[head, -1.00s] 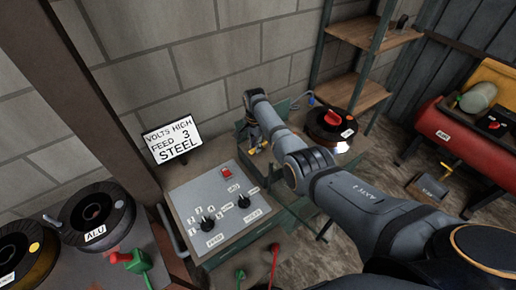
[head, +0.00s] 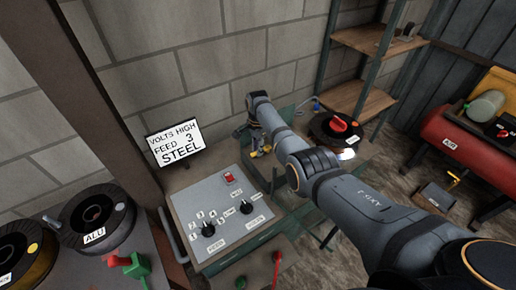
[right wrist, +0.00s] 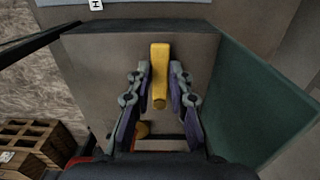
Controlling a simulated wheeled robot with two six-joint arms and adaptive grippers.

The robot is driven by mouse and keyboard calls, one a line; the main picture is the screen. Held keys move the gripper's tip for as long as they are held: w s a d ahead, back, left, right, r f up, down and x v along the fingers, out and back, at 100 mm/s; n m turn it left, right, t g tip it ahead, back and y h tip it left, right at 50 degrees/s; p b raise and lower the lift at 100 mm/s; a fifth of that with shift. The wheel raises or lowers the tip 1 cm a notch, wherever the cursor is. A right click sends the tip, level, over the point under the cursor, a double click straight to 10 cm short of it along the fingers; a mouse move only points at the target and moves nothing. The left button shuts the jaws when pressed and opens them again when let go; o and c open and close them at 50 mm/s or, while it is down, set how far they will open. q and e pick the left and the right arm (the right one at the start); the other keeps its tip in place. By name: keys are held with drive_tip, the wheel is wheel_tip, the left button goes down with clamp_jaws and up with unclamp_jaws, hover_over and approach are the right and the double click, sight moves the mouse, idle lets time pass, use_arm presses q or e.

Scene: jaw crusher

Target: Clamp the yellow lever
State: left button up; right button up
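The yellow lever (right wrist: 160,75) stands out from a grey-brown machine face in the right wrist view. My right gripper (right wrist: 161,72) has one finger on each side of it, with the fingertips close to its sides. A narrow gap seems to show on both sides, so the fingers look open around the lever rather than pressed on it. In the head view my right gripper (head: 257,148) is small, behind the control box and near the wall, and my own arm partly hides this area. My left gripper is in no view.
A control box (head: 205,195) with knobs and a red switch stands in front of the gripper, a sign (head: 174,143) behind it. A green plate (right wrist: 255,100) rises right of the lever. Spools (head: 97,215) stand at left.

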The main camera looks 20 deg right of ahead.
drive_tip(key=o, duration=0.4)
drive_tip(key=shift+o, duration=0.2)
wheel_tip(320, 180, up, 12)
idle(0.5)
